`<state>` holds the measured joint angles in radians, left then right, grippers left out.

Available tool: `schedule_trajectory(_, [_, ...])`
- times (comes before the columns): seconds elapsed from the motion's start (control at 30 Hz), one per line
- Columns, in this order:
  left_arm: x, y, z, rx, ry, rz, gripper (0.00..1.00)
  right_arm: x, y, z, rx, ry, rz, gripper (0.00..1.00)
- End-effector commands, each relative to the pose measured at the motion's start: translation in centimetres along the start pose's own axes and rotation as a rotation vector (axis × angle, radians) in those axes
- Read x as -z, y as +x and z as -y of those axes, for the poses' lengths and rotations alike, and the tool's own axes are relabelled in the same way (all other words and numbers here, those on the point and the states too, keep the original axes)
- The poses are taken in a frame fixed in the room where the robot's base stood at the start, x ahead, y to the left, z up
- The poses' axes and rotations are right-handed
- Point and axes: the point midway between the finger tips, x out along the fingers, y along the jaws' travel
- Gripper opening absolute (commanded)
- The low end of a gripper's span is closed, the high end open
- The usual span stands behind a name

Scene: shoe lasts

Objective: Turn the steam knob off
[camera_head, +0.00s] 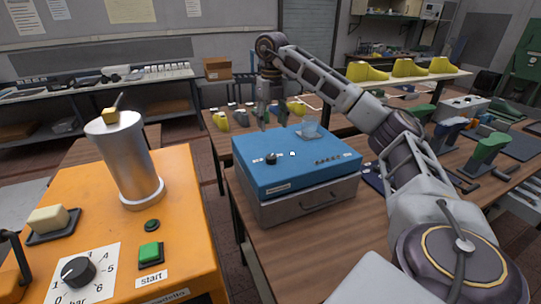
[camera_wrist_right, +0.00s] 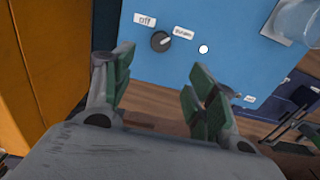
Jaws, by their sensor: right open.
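The dark steam knob (camera_head: 271,158) is on the top of a blue-topped box (camera_head: 310,165) on the wooden table. In the right wrist view, the knob (camera_wrist_right: 160,41) has its pale mark turned to the upper right, toward a small label (camera_wrist_right: 183,33) that seems to read steam. An "off" label (camera_wrist_right: 145,20) is to the knob's upper left. My right gripper (camera_head: 267,114) is above the back of the box, apart from the knob. In the wrist view its green-padded fingers (camera_wrist_right: 160,76) are spread and empty. My left gripper is not in view.
A clear cup (camera_head: 310,128) stands on the box's back right. A round white light (camera_wrist_right: 203,49) is beside the knob. An orange machine (camera_head: 190,220) with a metal cylinder (camera_head: 130,160) stands left. Shoe lasts (camera_head: 488,147) stand on the table at right.

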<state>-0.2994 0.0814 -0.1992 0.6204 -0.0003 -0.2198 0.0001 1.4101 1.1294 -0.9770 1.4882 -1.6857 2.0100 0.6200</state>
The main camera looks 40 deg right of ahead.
Motion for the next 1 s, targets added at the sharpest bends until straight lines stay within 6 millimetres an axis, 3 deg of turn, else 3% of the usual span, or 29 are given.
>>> schedule_trajectory(0.47, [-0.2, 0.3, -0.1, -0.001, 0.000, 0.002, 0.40, 0.0, 1.5, 0.0, 0.001, 0.000, -0.002, 0.57])
schedule_trajectory(1.0, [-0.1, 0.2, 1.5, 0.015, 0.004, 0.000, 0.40, 0.1, 8.0, 0.1, 0.001, 0.001, -0.002, 0.57])
